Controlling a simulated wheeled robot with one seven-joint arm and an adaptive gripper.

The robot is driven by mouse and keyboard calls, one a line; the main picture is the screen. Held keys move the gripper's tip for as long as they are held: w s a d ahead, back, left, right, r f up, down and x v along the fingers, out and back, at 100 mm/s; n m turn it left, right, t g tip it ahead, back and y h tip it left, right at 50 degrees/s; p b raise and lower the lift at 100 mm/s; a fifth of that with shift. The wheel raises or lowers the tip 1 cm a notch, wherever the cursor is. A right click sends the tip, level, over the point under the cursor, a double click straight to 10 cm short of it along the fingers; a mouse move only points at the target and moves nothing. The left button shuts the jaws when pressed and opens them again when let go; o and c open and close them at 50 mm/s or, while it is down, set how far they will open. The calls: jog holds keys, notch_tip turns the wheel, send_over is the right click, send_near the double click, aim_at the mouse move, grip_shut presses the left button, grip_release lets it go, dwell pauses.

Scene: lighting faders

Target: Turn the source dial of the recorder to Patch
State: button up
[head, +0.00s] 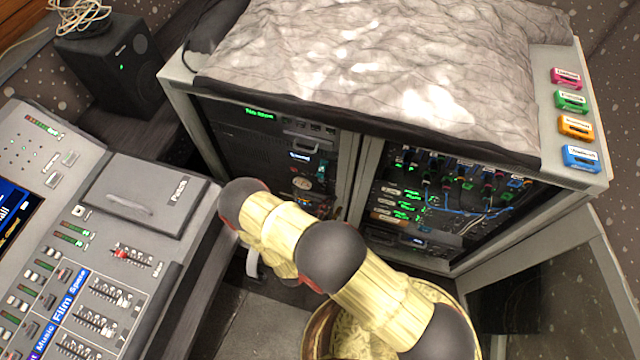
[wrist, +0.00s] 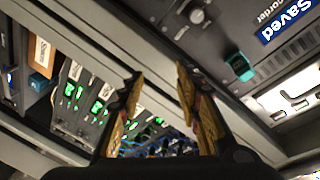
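The recorder (wrist: 225,30) is a dark panel at the upper right of the wrist view, with part of its name and a blue "Saved" label (wrist: 288,20) showing. A small teal piece (wrist: 240,67) and a grey round knob (wrist: 197,16) are on it. I cannot tell which part is the source dial, and no "Patch" marking is readable there. My gripper (wrist: 158,76) is open and empty, its two yellow fingers apart in front of the rack's grey upright. In the head view my own arm hides the gripper and the lower left rack bay.
The rack cabinet (head: 354,165) has a right bay with patch cables (head: 465,210). A crumpled grey cover (head: 390,65) and several coloured cases lie on top. A mixing desk (head: 60,230) stands at left, a black speaker (head: 118,62) behind it. A round basket (head: 345,338) is near my arm.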

aim_at(321, 182)
jog(key=w+a+n+t+y, duration=0.2)
jog(key=a+n+t+y, duration=0.15)
jog(key=a+n, duration=0.45)
jog(key=shift+w+d+f+n+g+y+b, duration=0.15)
jog(key=shift+w+d+n+b, duration=0.35)
jog(key=shift+w, duration=0.8)
jog(key=shift+w+d+f+n+g+b, duration=0.15)
jog(key=shift+w+d, duration=0.65)
jog(key=shift+w, duration=0.55)
jog(key=shift+w+d+f+n+g+y+b, duration=0.25)
jog(key=shift+w+d, duration=0.4)
jog(key=shift+w, duration=0.65)
jog(key=shift+r, duration=0.15)
jog(key=c, duration=0.4)
grip_shut()
